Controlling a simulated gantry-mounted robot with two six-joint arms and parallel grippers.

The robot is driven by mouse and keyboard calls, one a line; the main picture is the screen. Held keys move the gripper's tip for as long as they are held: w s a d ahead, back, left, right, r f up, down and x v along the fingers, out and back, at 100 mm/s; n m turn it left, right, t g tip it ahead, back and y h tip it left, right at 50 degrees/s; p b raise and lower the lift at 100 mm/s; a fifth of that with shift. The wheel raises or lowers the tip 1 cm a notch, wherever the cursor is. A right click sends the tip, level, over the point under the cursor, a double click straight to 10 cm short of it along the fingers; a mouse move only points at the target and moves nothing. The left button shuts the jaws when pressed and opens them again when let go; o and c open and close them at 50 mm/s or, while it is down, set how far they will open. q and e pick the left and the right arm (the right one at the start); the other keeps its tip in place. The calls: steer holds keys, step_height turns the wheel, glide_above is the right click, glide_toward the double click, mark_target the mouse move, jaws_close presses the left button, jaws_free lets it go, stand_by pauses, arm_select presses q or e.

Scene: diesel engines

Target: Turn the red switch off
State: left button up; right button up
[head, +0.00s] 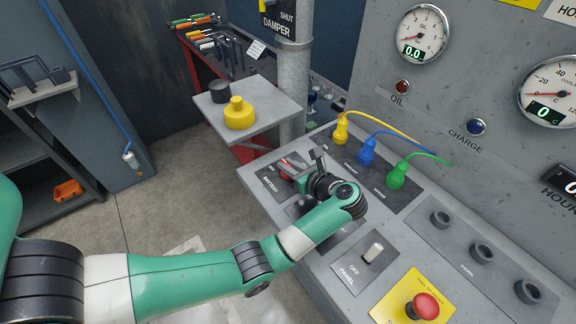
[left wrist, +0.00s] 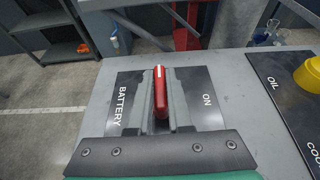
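The red switch (left wrist: 161,92) is a red lever on a dark plate marked BATTERY and ON, at the panel's left corner. In the head view the red switch (head: 287,171) is partly hidden by my left gripper (head: 296,168). In the left wrist view the lever stands between the two grey fingers of my left gripper (left wrist: 161,98), one on each side. The fingers are close to it; I cannot tell whether they press on it. The lever's base is hidden. My right gripper is not in view.
Yellow, blue and green plugs (head: 367,151) with cables stand behind the switch. A PANEL toggle (head: 373,253) and a red emergency button (head: 424,306) are nearer. A small shelf (head: 262,117) with a yellow object (head: 239,114) stands beyond. Gauges (head: 421,35) line the wall.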

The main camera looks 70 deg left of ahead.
arm_select(q)
steer(key=o, duration=0.5)
steer(key=shift+c, duration=0.2)
steer(key=p+v, duration=0.1)
steer(key=v, duration=0.8)
steer(key=shift+w, duration=0.1)
steer(key=shift+w+d+r+p, duration=0.1)
steer(key=shift+d+r+p, duration=0.5)
steer(key=shift+p, duration=0.6)
steer(key=shift+w+d+p, duration=0.1)
steer(key=shift+d+p, duration=0.35)
steer(key=shift+d, duration=0.05)
steer(key=shift+d+f, duration=0.1)
